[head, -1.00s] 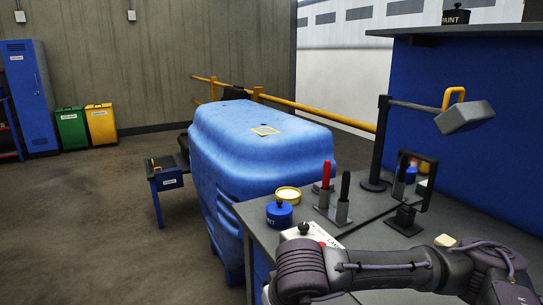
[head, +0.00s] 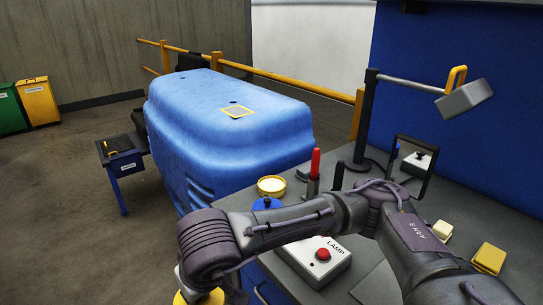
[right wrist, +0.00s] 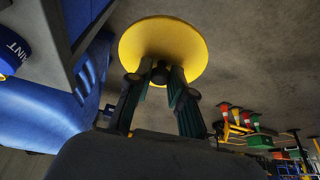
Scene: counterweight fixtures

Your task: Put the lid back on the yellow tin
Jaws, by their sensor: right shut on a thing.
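The yellow tin (head: 271,186) stands open on the grey workbench, pale inside, at the bench's far left edge. My right gripper (right wrist: 160,78) is shut on the black knob of the round yellow lid (right wrist: 165,42). In the head view the lid (head: 192,298) shows only partly at the bottom edge, below my forearm. It hangs out past the bench's left side, apart from the tin and nearer to me. My left gripper is not in view.
A blue paint tin (head: 267,203), partly hidden by my arm, stands just in front of the yellow tin. A blue covered machine (head: 230,135) stands behind.

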